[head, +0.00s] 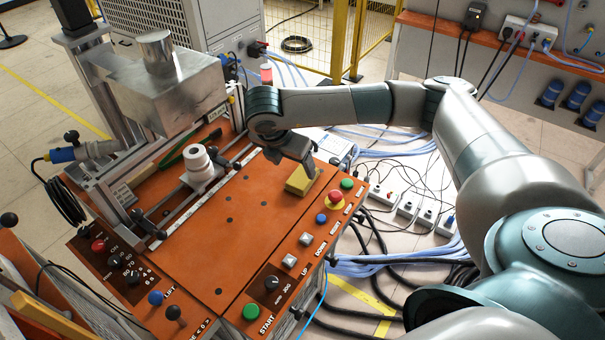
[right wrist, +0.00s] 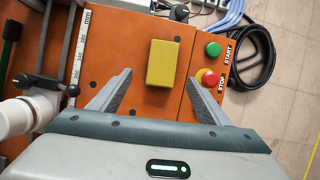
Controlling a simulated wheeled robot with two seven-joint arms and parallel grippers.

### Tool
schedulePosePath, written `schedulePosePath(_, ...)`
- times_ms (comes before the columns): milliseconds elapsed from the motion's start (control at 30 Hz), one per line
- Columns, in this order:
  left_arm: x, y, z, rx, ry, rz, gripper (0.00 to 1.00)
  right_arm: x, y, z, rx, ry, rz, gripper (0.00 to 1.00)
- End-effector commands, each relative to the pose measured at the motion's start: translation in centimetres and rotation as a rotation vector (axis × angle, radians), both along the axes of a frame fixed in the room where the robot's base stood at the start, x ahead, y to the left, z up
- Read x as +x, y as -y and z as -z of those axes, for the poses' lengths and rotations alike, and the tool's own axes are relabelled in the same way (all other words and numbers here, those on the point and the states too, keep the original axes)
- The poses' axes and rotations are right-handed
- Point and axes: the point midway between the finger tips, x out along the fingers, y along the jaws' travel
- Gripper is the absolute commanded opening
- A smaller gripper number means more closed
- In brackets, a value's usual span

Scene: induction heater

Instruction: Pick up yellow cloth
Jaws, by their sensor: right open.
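The yellow cloth (head: 299,181) is a small folded block lying on the orange table top (head: 238,230), near its far right edge. It also shows in the right wrist view (right wrist: 162,63), flat on the orange surface. My right gripper (head: 300,166) is above the cloth in the head view and hides part of it. In the right wrist view my right gripper (right wrist: 158,90) is open, its two fingers spread to either side of the cloth's near end. Nothing is between the fingertips. My left gripper does not show.
A red emergency stop (head: 336,197) and a green button (head: 347,184) sit right of the cloth. A white cylindrical part (head: 197,160) and metal rails stand left. A metal box (head: 160,88) stands behind. Cables and power strips (head: 408,205) lie on the floor at right.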

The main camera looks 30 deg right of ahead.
Motion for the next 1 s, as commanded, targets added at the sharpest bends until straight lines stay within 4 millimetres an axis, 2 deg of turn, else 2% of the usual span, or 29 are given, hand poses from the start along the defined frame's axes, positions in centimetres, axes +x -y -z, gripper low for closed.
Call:
schedulePosePath(33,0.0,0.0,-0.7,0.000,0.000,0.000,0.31,0.0,0.3,0.4,-0.001,-0.003,0.002,0.70)
schedulePosePath(233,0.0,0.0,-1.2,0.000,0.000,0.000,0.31,0.4,0.9,2.2,0.000,-0.001,0.000,0.70)
schedulePosePath(667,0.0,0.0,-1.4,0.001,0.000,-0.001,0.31,0.4,1.0,2.4,0.000,-0.001,0.000,0.70)
schedulePosePath(1000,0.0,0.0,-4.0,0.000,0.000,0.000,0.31,0.7,2.5,4.5,-0.001,-0.002,0.001,0.70)
